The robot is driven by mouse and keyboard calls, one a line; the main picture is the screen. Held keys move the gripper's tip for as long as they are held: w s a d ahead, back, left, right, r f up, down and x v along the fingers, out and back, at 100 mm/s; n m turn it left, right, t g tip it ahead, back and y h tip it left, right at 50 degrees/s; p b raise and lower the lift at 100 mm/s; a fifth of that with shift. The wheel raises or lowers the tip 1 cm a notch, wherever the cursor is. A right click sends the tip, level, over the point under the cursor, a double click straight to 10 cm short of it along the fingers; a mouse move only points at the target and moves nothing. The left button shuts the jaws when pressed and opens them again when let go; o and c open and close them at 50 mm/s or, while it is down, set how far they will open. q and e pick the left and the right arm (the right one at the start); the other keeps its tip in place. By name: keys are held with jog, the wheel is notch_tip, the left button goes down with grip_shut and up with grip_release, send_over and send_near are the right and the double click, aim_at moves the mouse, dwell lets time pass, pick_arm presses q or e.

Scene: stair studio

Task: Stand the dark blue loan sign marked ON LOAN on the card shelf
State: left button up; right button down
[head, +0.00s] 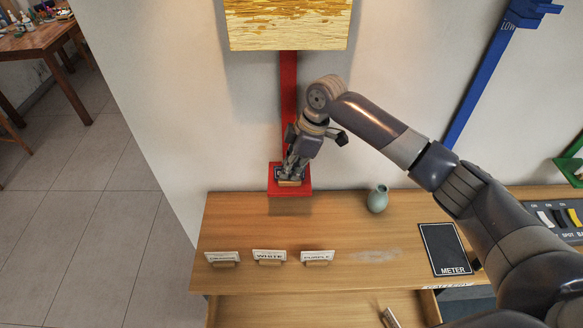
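A small red card shelf (305,189) juts from the wall at the foot of a red upright strip. A small dark blue sign (279,173) on a pale wooden foot is at the shelf, mostly hidden by my gripper; its lettering cannot be read. The foot looks to be on or just above the shelf top. My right gripper (291,172) points down at the shelf, its fingers closed about the sign. My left gripper is not in view.
Below the shelf, a wooden desk (330,222) carries several white cards in wooden feet, one marked WHITE (269,254) and one PURPLE (317,256). A green vase (377,199) and a black METER board (444,247) stand right. A drawer (290,308) is open in front.

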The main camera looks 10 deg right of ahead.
jog(key=c, duration=1.7)
grip_release()
jog(key=v, duration=0.4)
jog(key=shift+w+d+r, duration=0.1)
jog(key=shift+r, duration=0.2)
jog(key=s+d, duration=0.1)
jog(key=d, duration=0.3)
jog(key=s+d, duration=0.1)
jog(key=d, duration=0.3)
jog(key=s+d, duration=0.1)
jog(key=d, duration=0.2)
jog(key=shift+d+r, duration=0.2)
jog(key=shift+d, duration=0.2)
